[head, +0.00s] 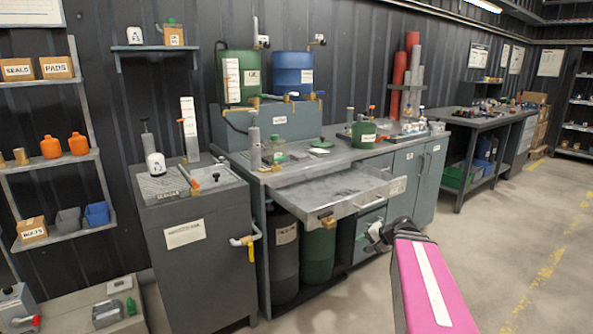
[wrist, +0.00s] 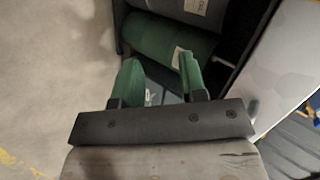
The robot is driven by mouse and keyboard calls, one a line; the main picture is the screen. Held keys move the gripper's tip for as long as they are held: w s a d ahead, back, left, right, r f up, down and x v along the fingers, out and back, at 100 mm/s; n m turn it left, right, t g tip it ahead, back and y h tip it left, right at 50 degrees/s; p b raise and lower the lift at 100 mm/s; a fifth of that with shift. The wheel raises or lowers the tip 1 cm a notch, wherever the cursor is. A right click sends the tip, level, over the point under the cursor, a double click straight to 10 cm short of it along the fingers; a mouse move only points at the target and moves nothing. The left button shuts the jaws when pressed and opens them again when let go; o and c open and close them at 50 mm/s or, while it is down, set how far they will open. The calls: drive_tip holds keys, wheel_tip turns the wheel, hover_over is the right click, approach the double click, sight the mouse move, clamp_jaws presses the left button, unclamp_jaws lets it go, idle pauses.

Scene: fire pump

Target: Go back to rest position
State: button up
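My arm, pink with a white stripe, reaches up from the bottom right of the head view. My gripper (head: 376,236) is at its far end, small and partly hidden, in front of the workbench (head: 283,173) and just right of its pulled-out drawer (head: 345,186). In the wrist view my gripper (wrist: 161,82) has its two green fingers apart, with nothing between them. Past the fingers, a green drum (wrist: 165,42) shows under the bench. The gripper appears clear of the drawer.
A dark grey cabinet (head: 205,252) with a yellow-handled valve stands left of the bench. The open drawer sticks out over a black drum (head: 284,250) and a green drum (head: 319,256). Open concrete floor (head: 500,235) lies to the right, with a second bench (head: 477,123) farther back.

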drive_tip(key=s+a+f+n+g+h, duration=0.6)
drive_tip(key=s+a+f+h, duration=0.1)
drive_tip(key=s+f, duration=0.4)
drive_tip(key=shift+f+n+g+h, duration=0.3)
drive_tip(key=shift+f, duration=0.15)
